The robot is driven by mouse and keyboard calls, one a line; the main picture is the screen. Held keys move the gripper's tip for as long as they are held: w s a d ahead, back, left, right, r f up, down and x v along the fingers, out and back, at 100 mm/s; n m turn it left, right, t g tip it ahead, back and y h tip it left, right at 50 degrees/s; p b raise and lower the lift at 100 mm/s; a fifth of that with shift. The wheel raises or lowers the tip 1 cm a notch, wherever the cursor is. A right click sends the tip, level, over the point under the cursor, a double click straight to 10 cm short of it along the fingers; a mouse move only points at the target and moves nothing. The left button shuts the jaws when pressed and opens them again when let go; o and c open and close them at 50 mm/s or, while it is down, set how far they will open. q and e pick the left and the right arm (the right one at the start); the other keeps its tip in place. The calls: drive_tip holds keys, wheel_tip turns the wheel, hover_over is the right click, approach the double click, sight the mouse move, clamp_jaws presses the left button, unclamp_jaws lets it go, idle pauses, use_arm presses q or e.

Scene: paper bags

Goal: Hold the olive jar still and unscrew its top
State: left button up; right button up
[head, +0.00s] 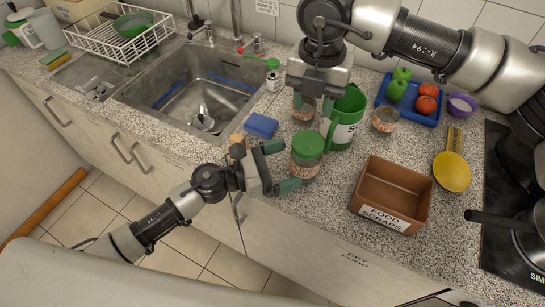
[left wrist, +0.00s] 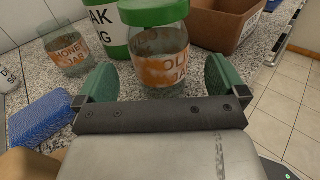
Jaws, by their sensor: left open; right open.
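The olive jar (head: 304,172) is clear glass with an orange label and a green top (head: 308,144). It stands upright near the counter's front edge. In the left wrist view the jar (left wrist: 163,72) is straight ahead, its green top (left wrist: 154,12) cut by the frame's upper edge. My left gripper (head: 281,167) is open, its green fingers pointing at the jar from the front left. In the left wrist view its fingertips (left wrist: 160,82) are either side of the jar's lower part; contact is not clear. My right gripper (head: 315,101) is open, pointing down behind the jar, above the honey jar.
The honey jar (left wrist: 68,52) and a green jug (head: 345,130) stand close behind the olive jar. A brown food scraps bin (head: 409,186) is to its right, a blue sponge (head: 261,125) to its left. Another glass jar (head: 385,121) stands behind the bin. The sink (head: 190,92) is left.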

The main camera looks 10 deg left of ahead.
sight(291, 162)
use_arm(q)
drive_tip(key=x, duration=0.4)
drive_tip(key=shift+w, duration=0.1)
drive_tip(key=shift+w+d, duration=0.15)
drive_tip(key=shift+d, duration=0.3)
